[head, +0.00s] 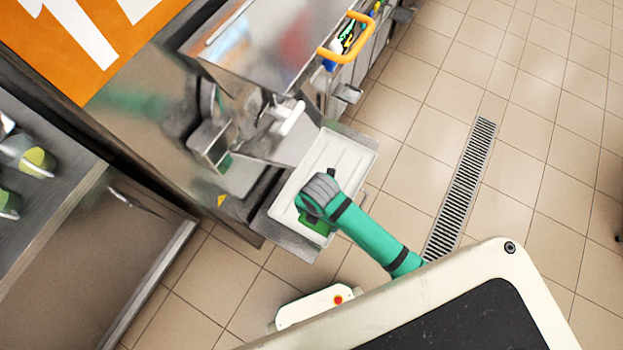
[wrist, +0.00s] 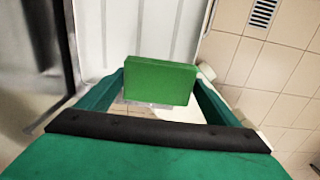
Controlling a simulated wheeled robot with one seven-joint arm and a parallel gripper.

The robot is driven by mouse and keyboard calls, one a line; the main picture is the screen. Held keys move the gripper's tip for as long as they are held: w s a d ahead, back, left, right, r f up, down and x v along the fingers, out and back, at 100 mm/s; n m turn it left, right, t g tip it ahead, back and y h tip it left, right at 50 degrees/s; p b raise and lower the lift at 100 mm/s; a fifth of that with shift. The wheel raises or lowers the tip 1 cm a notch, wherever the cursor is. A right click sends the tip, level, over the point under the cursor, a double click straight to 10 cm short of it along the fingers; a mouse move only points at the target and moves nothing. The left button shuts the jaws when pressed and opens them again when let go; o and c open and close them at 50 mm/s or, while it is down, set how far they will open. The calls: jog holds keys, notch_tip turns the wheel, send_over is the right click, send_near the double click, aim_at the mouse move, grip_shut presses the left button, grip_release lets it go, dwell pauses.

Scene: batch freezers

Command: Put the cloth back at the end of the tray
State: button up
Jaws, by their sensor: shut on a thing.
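The green cloth (wrist: 160,83), a folded block, is between the two fingers of my gripper (wrist: 158,92) in the wrist view. My gripper is shut on it. In the head view the cloth (head: 318,227) shows partly under my gripper (head: 312,212), over the near end of the white tray (head: 345,158). The tray (wrist: 135,30) runs away beyond the cloth in the wrist view. I cannot tell whether the cloth touches the tray. My arm hides part of the tray's near end.
The steel freezer (head: 270,45) stands behind the tray, with an orange handle (head: 345,38) and a white lever (head: 291,119). A steel counter (head: 45,190) is at the left. Tiled floor with a drain grate (head: 460,190) lies open to the right.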

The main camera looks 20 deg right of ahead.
jog(key=w+f, duration=0.1)
jog(key=w+a+f, duration=0.1)
jog(key=f, duration=0.1)
jog(key=shift+w+f, duration=0.25)
jog(key=shift+w, duration=0.1)
jog(key=shift+w+d+f, duration=0.1)
jog(key=shift+f, duration=1.45)
jog(key=shift+f, duration=0.1)
jog(key=o, duration=1)
notch_tip(320, 180, up, 12)
jog(key=shift+r, duration=0.15)
